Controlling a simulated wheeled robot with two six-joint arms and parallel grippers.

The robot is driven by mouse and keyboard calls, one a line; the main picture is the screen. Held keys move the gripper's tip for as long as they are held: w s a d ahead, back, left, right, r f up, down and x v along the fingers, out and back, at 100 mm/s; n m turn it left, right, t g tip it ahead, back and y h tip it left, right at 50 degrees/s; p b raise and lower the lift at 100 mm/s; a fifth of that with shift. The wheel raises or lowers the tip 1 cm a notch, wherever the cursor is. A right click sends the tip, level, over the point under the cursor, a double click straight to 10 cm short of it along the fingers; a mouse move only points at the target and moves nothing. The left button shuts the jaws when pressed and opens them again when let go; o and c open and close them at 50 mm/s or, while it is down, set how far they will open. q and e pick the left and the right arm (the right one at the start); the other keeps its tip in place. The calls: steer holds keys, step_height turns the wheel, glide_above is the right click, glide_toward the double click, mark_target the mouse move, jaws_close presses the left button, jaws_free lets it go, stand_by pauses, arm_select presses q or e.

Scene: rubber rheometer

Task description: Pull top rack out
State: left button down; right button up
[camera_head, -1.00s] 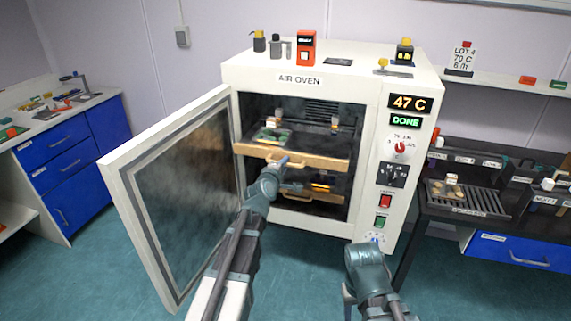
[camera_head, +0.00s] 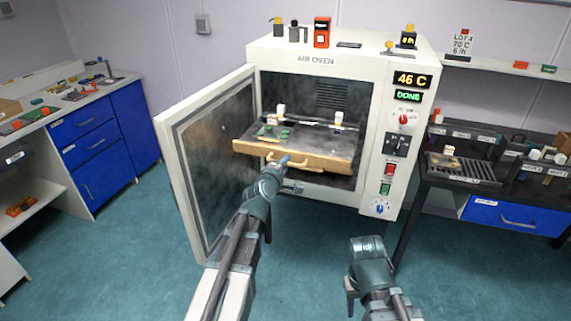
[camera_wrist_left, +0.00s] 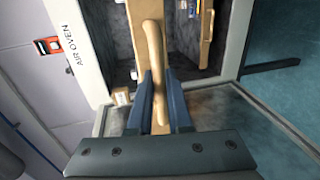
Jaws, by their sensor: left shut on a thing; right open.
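The top rack (camera_head: 325,162) is a dark tray with a tan front rail, pulled partly out of the air oven (camera_head: 350,52). On it are green pieces (camera_head: 270,133) and small white-topped items (camera_head: 338,118). My left gripper (camera_head: 284,162) is shut on the tan handle of the rack; the handle (camera_wrist_left: 154,50) also shows between the fingers in the left wrist view. The oven door (camera_head: 215,160) stands open to the left. A lower rack (camera_wrist_left: 206,40) shows in the left wrist view. My right gripper (camera_head: 358,285) is open and empty in front of the oven.
A black bench (camera_head: 500,200) with a slotted cooling rack (camera_head: 465,170) stands to the right. Blue drawers (camera_head: 90,140) stand at the left. The floor in front of the oven is clear. The oven displays read 46 C and DONE.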

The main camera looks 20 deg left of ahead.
arm_select(q)
steer(key=c, duration=0.9)
jaws_free()
steer(key=shift+o, duration=0.2)
steer(key=shift+s, duration=0.15)
